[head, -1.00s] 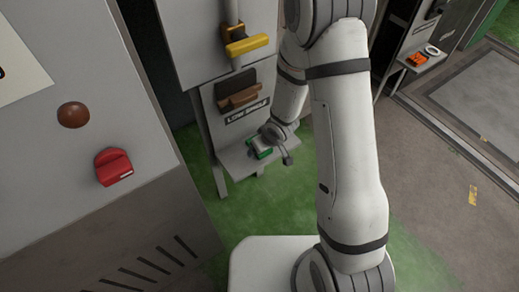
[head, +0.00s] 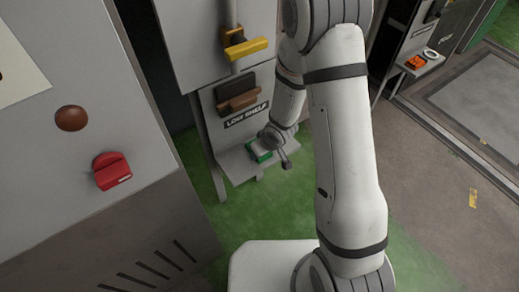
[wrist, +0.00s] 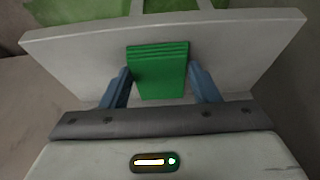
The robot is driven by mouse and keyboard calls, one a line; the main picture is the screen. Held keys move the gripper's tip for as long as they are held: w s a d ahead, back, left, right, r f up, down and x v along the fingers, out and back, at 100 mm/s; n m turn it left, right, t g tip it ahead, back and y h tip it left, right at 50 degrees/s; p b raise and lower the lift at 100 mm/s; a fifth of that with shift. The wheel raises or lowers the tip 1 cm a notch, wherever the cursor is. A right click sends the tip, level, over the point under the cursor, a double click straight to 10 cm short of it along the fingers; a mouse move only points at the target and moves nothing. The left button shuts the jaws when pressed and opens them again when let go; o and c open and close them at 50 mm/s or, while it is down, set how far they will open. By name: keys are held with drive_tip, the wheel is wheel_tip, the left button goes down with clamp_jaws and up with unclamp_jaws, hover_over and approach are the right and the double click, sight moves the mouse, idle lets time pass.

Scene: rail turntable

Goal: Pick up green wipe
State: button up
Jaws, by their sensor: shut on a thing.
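The green wipe (wrist: 158,72) is a folded, layered green block at the low shelf (wrist: 235,55) in the wrist view. My gripper (wrist: 160,85) has its two blue fingers on either side of the wipe and is shut on it. In the head view the wipe (head: 258,152) shows as a small green patch at the low shelf, partly hidden by my gripper. I cannot tell whether the wipe still touches the shelf.
The "LOW SHELF" label (head: 246,114) is on the panel above the shelf. A yellow handle (head: 246,48) and a brown block (head: 238,101) are higher up. A grey cabinet with a red knob (head: 112,171) stands at the left. An orange item (head: 415,62) lies on another shelf at the right.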

drive_tip(key=shift+s+d+r+p, duration=0.15)
drive_tip(key=shift+s+r+p, duration=0.1)
drive_tip(key=shift+r+p, duration=0.15)
wheel_tip(320, 180, up, 7)
drive_tip(key=p, duration=0.5)
drive_tip(key=shift+s, duration=0.1)
drive_tip(key=s+d+p, duration=1)
drive_tip(key=s+p, duration=0.6)
drive_tip(key=p, duration=0.1)
drive_tip(key=shift+d+f+p, duration=0.35)
drive_tip(key=shift+d+f, duration=0.05)
